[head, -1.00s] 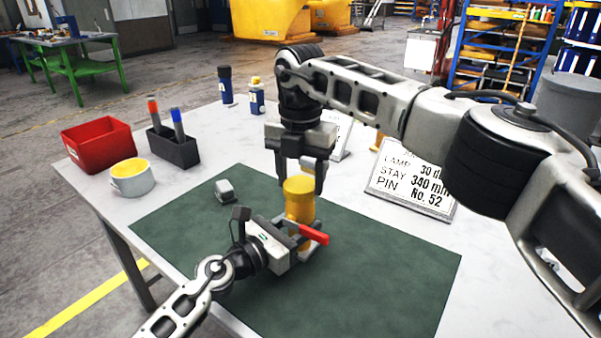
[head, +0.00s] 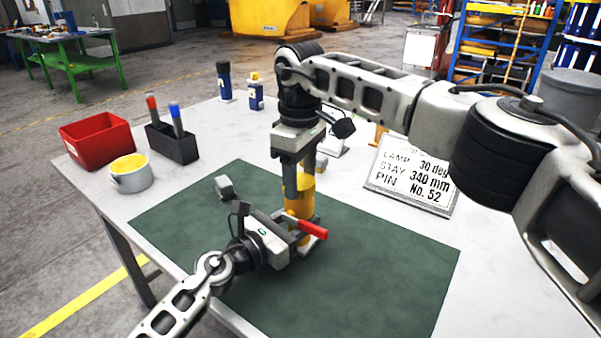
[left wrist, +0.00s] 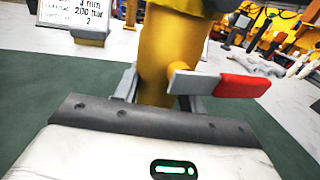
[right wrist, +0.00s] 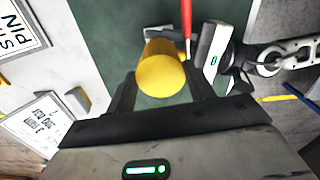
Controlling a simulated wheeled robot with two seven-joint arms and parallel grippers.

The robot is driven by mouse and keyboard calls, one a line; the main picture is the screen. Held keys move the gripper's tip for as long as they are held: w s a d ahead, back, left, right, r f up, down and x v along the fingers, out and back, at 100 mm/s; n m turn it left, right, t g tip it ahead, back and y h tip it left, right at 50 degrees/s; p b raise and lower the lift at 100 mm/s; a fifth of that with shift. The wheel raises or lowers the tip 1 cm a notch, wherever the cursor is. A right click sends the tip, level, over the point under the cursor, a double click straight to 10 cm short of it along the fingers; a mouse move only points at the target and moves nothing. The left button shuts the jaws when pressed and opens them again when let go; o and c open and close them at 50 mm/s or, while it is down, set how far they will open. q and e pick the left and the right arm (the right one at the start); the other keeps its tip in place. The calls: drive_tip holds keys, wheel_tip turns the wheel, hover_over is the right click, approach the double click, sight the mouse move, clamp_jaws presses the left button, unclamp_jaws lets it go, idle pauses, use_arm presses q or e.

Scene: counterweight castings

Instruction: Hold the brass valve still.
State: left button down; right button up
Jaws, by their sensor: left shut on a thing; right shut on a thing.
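The brass valve (head: 303,194) is a yellow upright cylinder on the green mat, with a red-ended lever (head: 313,229) pointing right. My left gripper (head: 303,237) is shut around its lower body from the left; the left wrist view shows the yellow body (left wrist: 165,60) between the fingers and the red lever end (left wrist: 242,86) close by. My right gripper (head: 302,178) comes from above and is shut on the upper part. In the right wrist view the round yellow top (right wrist: 162,76) sits between its fingers. The valve's base is partly hidden by my left gripper.
A grey block (head: 224,188) lies left of the valve on the green mat (head: 370,275). A red bin (head: 97,141), a cup (head: 131,176), a dark marker holder (head: 173,146) and two bottles stand at the left and back. A sign (head: 412,180) stands right. The front mat is clear.

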drive_tip(key=shift+m, duration=0.5)
drive_tip(key=o, duration=0.9)
drive_tip(key=shift+o, duration=0.2)
drive_tip(key=shift+r, duration=2.3)
drive_tip(key=shift+c, duration=0.3)
